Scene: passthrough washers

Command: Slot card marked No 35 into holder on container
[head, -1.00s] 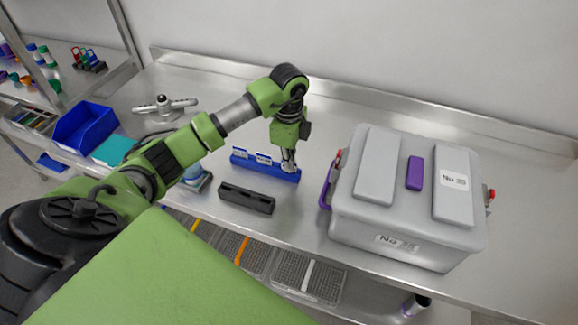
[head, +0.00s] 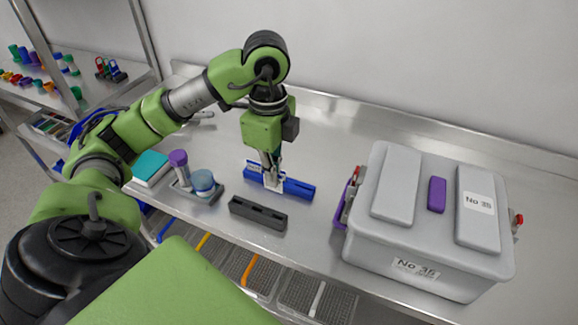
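The grey container (head: 430,240) stands on the steel bench at the right. A white label reading No 35 (head: 415,268) is on its front face, and another No 35 label (head: 479,203) is on its lid. A blue rack (head: 299,188) with small white cards lies left of the container. My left gripper (head: 271,180) points down at the rack, with its fingertips at a white card (head: 274,187). The fingers hide part of the rack, and I cannot tell whether they grip the card. My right gripper is not in view.
A black slotted block (head: 258,213) lies in front of the blue rack. A grey tray with purple and blue-capped items (head: 203,184) and a teal box (head: 151,168) stand at the left. Red-tipped clamps flank the container. The bench behind the rack is clear.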

